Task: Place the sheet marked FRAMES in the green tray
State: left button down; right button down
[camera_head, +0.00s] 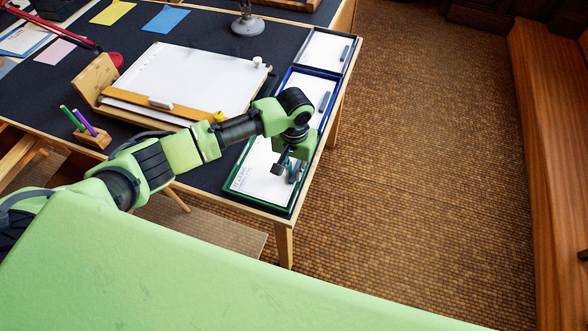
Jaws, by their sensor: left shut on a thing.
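The green tray (291,207) lies at the right front corner of the dark table, nearest of three trays in a row. A white sheet (256,178) with small printed letters at its left edge lies over the tray's floor; I cannot read the letters for sure. My left gripper (284,170) points down over the right part of the green tray, shut, at the sheet's right side. The fingers and wrist hide that side, and whether the sheet is raised there is hard to tell. My right gripper is out of view.
A blue tray (335,79) and a grey tray (353,57) stand behind the green one, each with a white sheet and dark bar. A drawing board (190,75), a pen block (92,138) and a lamp base (248,26) stand left. The table edge is close right.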

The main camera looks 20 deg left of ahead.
pick_arm(q)
jog(key=c, duration=2.1)
grip_release()
notch_tip(320, 180, up, 12)
jog(key=shift+r, duration=0.1)
